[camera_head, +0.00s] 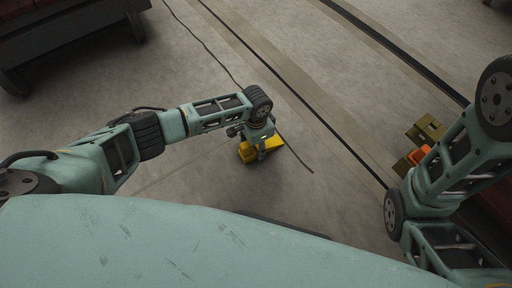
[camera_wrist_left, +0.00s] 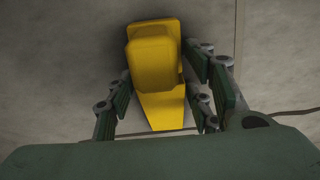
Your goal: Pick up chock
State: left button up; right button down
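The yellow chock (camera_head: 274,143) is on the floor just in front of me in the head view, partly covered by my left gripper (camera_head: 262,150). In the left wrist view the chock (camera_wrist_left: 155,75) lies lengthwise between the fingers of my left gripper (camera_wrist_left: 163,75), with its narrow end towards the palm. Fingers stand close along both its sides. Whether they press on it or leave a small gap cannot be told. My right arm is folded at the right of the head view, and its gripper does not show.
A thin dark cable (camera_head: 297,160) runs along the floor right beside the chock. Dark rails or grooves (camera_head: 310,107) cross the floor beyond it. Olive and orange blocks (camera_head: 427,131) lie at the right near my right arm. A dark wheeled cart (camera_head: 70,37) stands at the upper left.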

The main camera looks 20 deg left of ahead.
pick_arm(q)
jog(key=c, duration=0.9)
